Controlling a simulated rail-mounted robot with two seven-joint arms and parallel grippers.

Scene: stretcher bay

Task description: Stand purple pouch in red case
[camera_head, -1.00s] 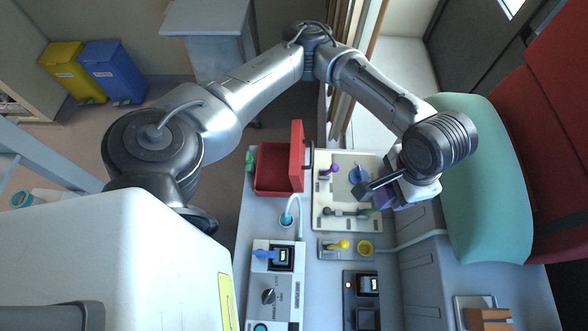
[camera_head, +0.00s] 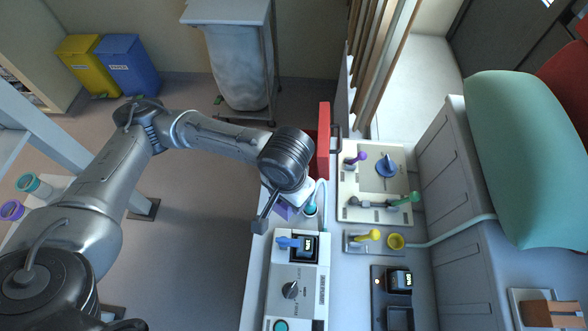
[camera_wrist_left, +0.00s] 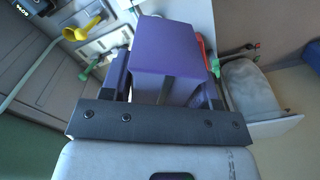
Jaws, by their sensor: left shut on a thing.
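The purple pouch (camera_wrist_left: 170,45) fills the middle of the left wrist view, upright between the dark fingers of my left gripper (camera_wrist_left: 168,88). In the head view only a small part of the pouch (camera_head: 283,211) shows below my left wrist. My left gripper (camera_head: 279,198) is shut on the pouch, beside the red case. The red case (camera_head: 323,140) shows its raised lid; my wrist hides most of its body. I cannot tell whether the pouch is over the case. A red strip of it also shows in the left wrist view (camera_wrist_left: 202,45). My right gripper is out of view.
A cream panel (camera_head: 347,211) with purple, blue and green fittings lies right of the case. A teal cup (camera_head: 310,210) with a hose and a grey device (camera_head: 283,275) stand close below my gripper. A green seat (camera_head: 525,150) is far right.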

